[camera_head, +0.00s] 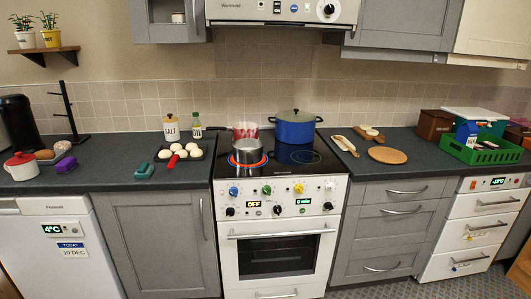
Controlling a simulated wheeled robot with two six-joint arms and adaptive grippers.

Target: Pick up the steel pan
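A steel pan (247,152) sits on the front left burner of the stove, and the burner around its base glows red-orange. A red and white container (245,131) stands directly behind it and overlaps its far rim. A dark handle (217,128) sticks out to the left near the two, and I cannot tell which one it belongs to. Neither of my grippers is in the head view.
A large blue lidded pot (295,127) stands at the back right of the stove. Wooden utensils and a round board (387,155) lie to the right. The front right of the cooktop is clear.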

